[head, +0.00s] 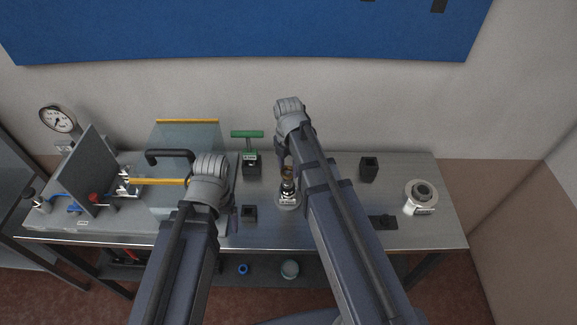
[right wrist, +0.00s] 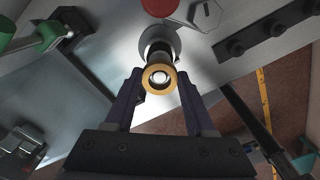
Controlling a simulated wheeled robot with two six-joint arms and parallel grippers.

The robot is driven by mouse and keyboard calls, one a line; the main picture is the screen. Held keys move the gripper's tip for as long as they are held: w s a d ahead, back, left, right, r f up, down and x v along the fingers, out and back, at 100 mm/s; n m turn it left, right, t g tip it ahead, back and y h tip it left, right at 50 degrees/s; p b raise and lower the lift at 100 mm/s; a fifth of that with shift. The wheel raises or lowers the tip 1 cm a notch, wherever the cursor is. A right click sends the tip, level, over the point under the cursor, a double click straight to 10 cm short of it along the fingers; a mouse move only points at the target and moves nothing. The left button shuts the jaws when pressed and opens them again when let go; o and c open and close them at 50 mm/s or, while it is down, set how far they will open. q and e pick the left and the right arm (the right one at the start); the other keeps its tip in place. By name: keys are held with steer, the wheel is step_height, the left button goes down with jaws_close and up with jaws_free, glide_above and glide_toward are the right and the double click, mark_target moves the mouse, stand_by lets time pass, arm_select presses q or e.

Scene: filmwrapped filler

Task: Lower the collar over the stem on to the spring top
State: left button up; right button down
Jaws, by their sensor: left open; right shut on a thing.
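The collar is a brass-coloured ring (right wrist: 147,79) between the two fingertips of my right gripper (right wrist: 159,84), which is shut on it. In the right wrist view, a pale round stem end (right wrist: 160,77) shows through the ring's hole, roughly centred. A dark cylindrical body (right wrist: 157,43) lies beyond the ring. In the head view, the collar (head: 287,171) is just above a dark upright assembly (head: 288,187) on a round grey base (head: 287,202). The spring is not clearly visible, and I cannot tell the collar's gap to it. My left gripper (head: 232,220) is open and empty, left of the assembly.
A small black block (head: 249,214) stands between my left gripper and the assembly. A black holder (head: 369,169), a low black block (head: 382,222) and a white ring-shaped part (head: 421,195) are to the right. A clear panel (head: 185,140) stands left.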

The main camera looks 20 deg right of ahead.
steer(key=shift+f+b, duration=0.45)
steer(key=shift+f, duration=0.15)
steer(key=shift+c, duration=0.8)
jaws_free()
steer(key=shift+r, duration=0.15)
step_height(320, 180, up, 8)
steer(key=p, duration=0.8)
steer(key=shift+f, duration=0.2)
steer(key=shift+f, duration=0.1)
step_height(320, 180, down, 8)
steer(key=b, duration=0.8)
steer(key=shift+r, duration=0.3)
